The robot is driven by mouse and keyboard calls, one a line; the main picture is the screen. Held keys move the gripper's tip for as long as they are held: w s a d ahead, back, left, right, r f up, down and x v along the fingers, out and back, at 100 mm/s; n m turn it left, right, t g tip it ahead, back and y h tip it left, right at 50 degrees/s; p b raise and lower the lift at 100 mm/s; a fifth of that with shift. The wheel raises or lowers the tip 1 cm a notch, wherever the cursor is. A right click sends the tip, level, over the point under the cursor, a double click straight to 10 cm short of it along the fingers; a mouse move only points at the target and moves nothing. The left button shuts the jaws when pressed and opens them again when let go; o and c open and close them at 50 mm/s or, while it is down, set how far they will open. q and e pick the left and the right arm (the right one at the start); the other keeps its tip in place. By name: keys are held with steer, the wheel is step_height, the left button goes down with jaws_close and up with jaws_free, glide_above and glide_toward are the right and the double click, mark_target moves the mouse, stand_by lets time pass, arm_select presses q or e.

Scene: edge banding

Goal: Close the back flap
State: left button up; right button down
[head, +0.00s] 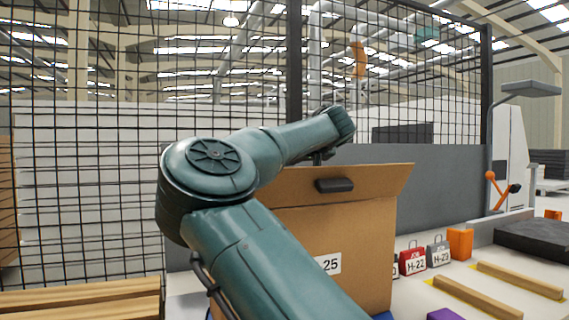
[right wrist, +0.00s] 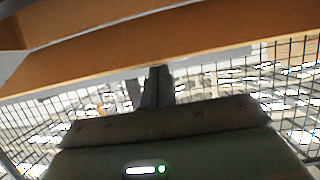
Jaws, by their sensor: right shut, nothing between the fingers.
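The cardboard box (head: 350,245) stands upright in the middle of the head view, with a "25" label on its near face. A brown panel with a dark slot runs along its top edge; I cannot tell for sure which flap it is. My right arm crosses in front of the box's left part, and its gripper (head: 322,157) is at the top edge, mostly hidden by the wrist. In the right wrist view the right gripper's dark fingers (right wrist: 155,86) are together and empty, close to a brown cardboard panel (right wrist: 130,45); contact is unclear. My left gripper is not in view.
A wire mesh fence (head: 90,120) and a grey panel (head: 450,185) stand behind. To the right, a red H-22 tag (head: 412,262), a grey H-23 tag (head: 438,254) and an orange block (head: 460,243) stand on the pale table. Wooden strips (head: 520,280) lie in front of them.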

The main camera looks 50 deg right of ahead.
steer(key=shift+r+p, duration=0.5)
steer(key=shift+r, duration=0.2)
